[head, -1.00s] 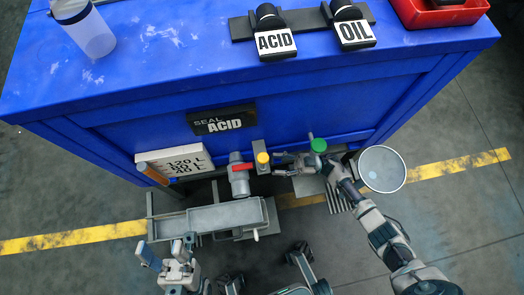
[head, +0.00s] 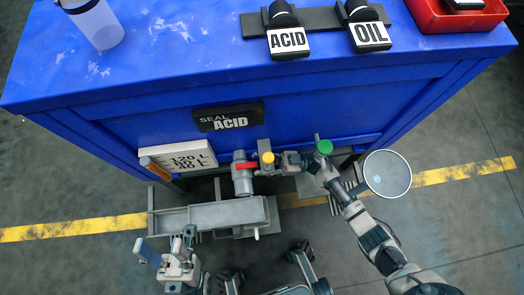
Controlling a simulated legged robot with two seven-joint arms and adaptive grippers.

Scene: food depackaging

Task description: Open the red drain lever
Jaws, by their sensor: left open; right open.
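The red drain lever (head: 246,166) lies roughly crosswise on a grey valve pipe (head: 243,181) at the front of the blue cabinet. My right gripper (head: 280,164) is open, just to the right of the lever and beside the yellow-topped fitting (head: 267,159). Its fingers point left towards the lever; they are small and partly blended with dark parts, so I cannot tell whether they touch it. My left gripper (head: 166,246) is open and empty at the lower left, in front of the grey metal trough.
A green knob (head: 324,147) sits close above my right wrist, and a round pale disc (head: 387,174) stands to its right. The grey trough (head: 214,214) lies below the valve. A volume sign (head: 178,159) and a seal ACID sign (head: 228,117) are on the cabinet.

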